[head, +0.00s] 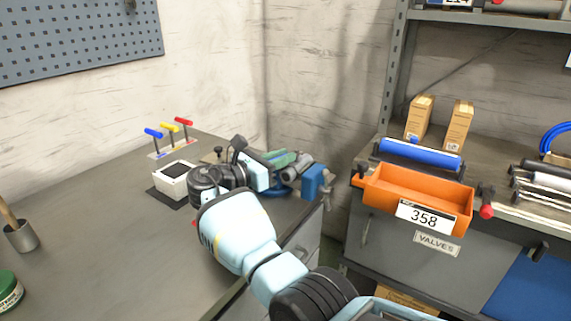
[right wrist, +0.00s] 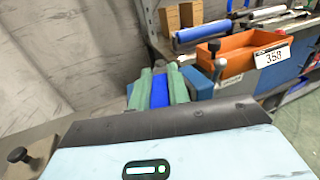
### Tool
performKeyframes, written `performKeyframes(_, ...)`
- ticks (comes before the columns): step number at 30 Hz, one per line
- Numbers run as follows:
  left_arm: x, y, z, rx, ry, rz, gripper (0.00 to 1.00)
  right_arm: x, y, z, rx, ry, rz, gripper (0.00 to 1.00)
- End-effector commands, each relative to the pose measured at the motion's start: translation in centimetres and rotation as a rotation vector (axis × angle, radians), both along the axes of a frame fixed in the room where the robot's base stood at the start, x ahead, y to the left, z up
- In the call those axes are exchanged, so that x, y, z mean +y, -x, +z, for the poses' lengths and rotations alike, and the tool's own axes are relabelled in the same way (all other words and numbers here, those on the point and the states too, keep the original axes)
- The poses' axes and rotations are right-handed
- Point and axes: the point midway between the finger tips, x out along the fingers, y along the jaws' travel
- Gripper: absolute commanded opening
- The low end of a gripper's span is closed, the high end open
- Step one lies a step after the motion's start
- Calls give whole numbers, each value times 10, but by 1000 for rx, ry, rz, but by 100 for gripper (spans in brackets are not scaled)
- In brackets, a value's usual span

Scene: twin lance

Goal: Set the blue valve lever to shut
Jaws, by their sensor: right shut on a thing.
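The blue valve lever (head: 153,133) stands at the back of the left bench, leftmost in a row with a yellow lever (head: 170,128) and a red lever (head: 183,121). The blue handle sits on a thin stem above a small plate. My right gripper (head: 266,165) is well to the right of the levers, beside the blue vise (head: 313,181), and points right. The levers are not in that view. My left gripper is not in view.
A white box with a black top (head: 173,181) stands between the levers and my right arm. A grey cup (head: 22,236) and a green tin (head: 9,290) are at the left. An orange bin (head: 390,190) marked 358 stands on the right-hand shelf. The bench's middle is clear.

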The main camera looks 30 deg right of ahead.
Motion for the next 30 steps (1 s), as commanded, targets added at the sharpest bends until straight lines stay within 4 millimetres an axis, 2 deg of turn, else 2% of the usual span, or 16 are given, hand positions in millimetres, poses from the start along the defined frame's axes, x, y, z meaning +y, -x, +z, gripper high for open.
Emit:
performKeyframes(1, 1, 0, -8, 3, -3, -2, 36, 0, -1, -9, 10, -2, -22, 0)
performKeyframes(4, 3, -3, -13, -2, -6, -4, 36, 0, 0, -8, 10, 0, -61, 0)
performKeyframes(19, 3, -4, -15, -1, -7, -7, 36, 1, 2, -3, 4, 0, -100, 0)
performKeyframes(20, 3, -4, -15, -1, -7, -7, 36, 1, 2, -3, 4, 0, -100, 22)
performKeyframes(24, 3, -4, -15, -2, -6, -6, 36, 1, 1, -1, 2, 2, -99, 40)
performKeyframes(30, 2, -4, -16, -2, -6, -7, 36, 0, 1, 0, 0, 4, -98, 40)
